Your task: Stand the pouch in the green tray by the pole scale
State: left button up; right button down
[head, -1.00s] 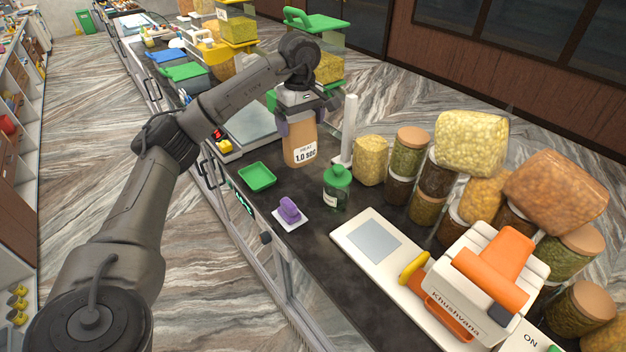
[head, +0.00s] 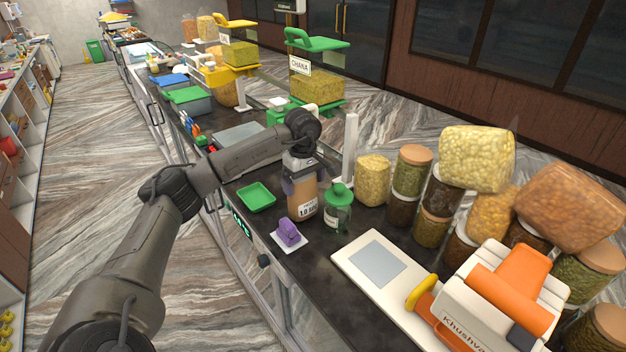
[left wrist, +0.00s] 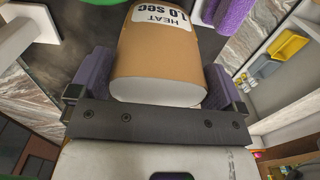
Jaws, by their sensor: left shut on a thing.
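The pouch (head: 303,200) is tan with a white label on its front. In the left wrist view the pouch (left wrist: 165,55) reads "HEAT 1.0 SEC". My left gripper (head: 301,180) is shut on its top, with purple finger pads on both sides, and the pouch hangs upright. I cannot tell whether its base touches the counter. The green tray (head: 256,197) is shallow and looks empty, just left of the pouch. A flat scale plate (head: 240,134) lies beyond the tray, partly behind my arm. I cannot tell which post belongs to it. My right gripper is not in view.
A green-lidded jar (head: 338,210) stands close to the pouch's right. A purple-handled block (head: 288,232) on a white square lies in front. A white post (head: 349,148) rises behind. Jars and bags crowd the right, beside an orange-and-white sealer (head: 500,300).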

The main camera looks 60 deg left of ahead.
aim_at(313, 181)
pick_arm(q)
jog(key=w, duration=0.1)
jog(key=w+p, duration=0.2)
jog(key=shift+w+a+f, duration=0.15)
jog(key=shift+a+f, duration=0.1)
jog(key=shift+f, duration=0.4)
jog(key=o, duration=0.8)
jog(key=shift+f, duration=0.15)
